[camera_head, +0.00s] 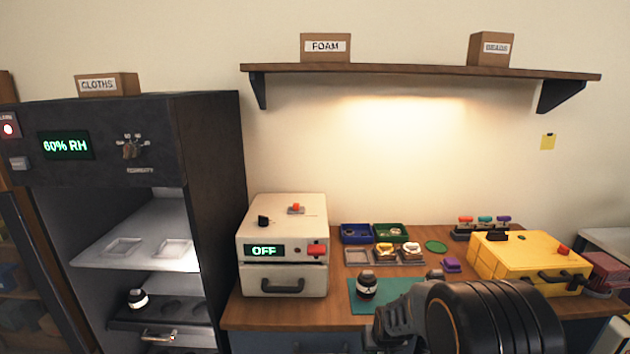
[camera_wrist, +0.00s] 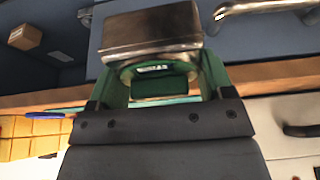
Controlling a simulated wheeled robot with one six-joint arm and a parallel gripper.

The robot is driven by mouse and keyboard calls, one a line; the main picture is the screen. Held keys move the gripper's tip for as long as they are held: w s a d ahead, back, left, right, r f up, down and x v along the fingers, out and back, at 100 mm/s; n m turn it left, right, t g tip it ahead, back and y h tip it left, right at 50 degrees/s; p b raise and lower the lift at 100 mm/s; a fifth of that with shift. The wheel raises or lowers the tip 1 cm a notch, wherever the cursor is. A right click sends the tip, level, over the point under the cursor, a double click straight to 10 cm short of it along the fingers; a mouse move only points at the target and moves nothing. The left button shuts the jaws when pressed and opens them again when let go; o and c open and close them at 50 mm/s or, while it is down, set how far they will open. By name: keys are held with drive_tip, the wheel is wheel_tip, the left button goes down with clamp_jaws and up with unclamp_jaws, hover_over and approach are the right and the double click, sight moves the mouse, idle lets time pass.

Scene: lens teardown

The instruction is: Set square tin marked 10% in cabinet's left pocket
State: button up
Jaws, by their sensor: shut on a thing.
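In the wrist view my gripper (camera_wrist: 160,85) is shut on a square metal tin (camera_wrist: 150,28). The tin has a dark, shiny side and a green round part with a small label, too small to read. In the head view my arm hides most of the gripper, in front of the bench. The dark cabinet (camera_head: 213,150) stands open at the far left. My gripper is well to the right of the cabinet.
A black jar with a white band (camera_head: 137,299) sits on the cabinet's lower shelf. A white box reading OFF (camera_head: 284,230) stands on the bench (camera_head: 245,314) beside the cabinet. Another jar (camera_head: 366,285) stands on the green mat (camera_head: 400,296). A yellow case (camera_head: 520,262) is at the right.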

drive_tip(key=s+f, duration=0.5)
drive_tip(key=f, duration=0.2)
drive_tip(key=shift+a+f+p, duration=0.25)
drive_tip(key=shift+f+p, duration=0.15)
drive_tip(key=shift+a, duration=0.1)
